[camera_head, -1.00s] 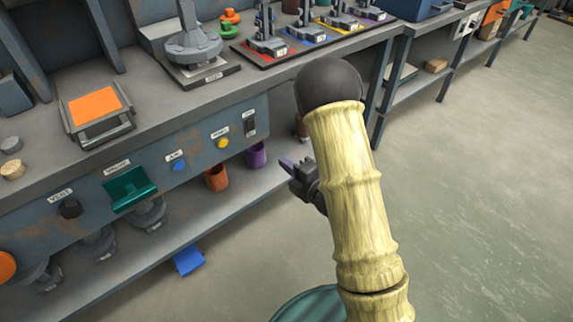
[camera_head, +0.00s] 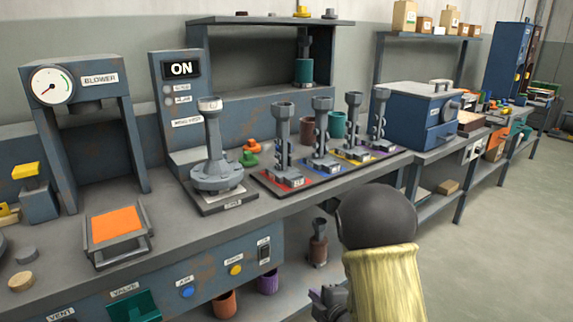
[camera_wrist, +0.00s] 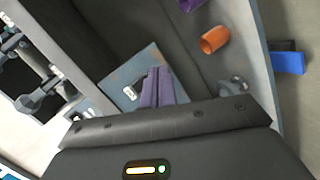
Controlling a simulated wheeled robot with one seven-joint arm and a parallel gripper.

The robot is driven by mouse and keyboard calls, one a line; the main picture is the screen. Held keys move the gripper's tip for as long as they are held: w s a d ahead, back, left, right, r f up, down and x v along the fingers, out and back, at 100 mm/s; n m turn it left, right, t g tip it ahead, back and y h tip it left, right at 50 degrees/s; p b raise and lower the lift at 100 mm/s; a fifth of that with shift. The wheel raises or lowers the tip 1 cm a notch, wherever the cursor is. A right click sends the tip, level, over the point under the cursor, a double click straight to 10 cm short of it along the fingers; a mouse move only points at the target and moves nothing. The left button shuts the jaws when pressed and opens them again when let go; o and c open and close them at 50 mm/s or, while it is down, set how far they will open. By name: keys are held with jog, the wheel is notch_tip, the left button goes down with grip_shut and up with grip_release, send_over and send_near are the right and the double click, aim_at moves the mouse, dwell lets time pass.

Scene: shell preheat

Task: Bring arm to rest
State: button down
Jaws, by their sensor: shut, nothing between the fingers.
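My arm shows at the lower right of the head view, in front of the bench. My gripper (camera_head: 318,294) is folded low beside it, partly hidden and cut by the bottom edge. In the wrist view my gripper's purple fingers (camera_wrist: 158,84) are together with nothing between them. They point toward the bench's front panel (camera_wrist: 137,88) and touch nothing that I can see.
The workbench (camera_head: 245,222) runs along the left and back. It carries a grey flanged part (camera_head: 215,175), several upright grey parts on coloured mats, and an orange-topped tray (camera_head: 118,228). An orange cup (camera_wrist: 214,40) is under it. Open floor (camera_head: 490,250) lies to the right.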

jog(key=s+d+r+m+g+h, duration=0.3)
jog(key=s+d+m+g, duration=0.15)
jog(key=s+m, duration=0.5)
jog(key=s+d+r+m+g+h, duration=0.3)
jog(key=s+m+g, duration=0.2)
jog(key=s+m, duration=0.4)
notch_tip(320, 180, up, 36)
jog(key=m+p, duration=0.1)
jog(key=p, duration=3.6)
jog(key=shift+w+r+p, duration=0.2)
jog(key=shift+w+p, duration=0.1)
jog(key=shift+w, duration=0.15)
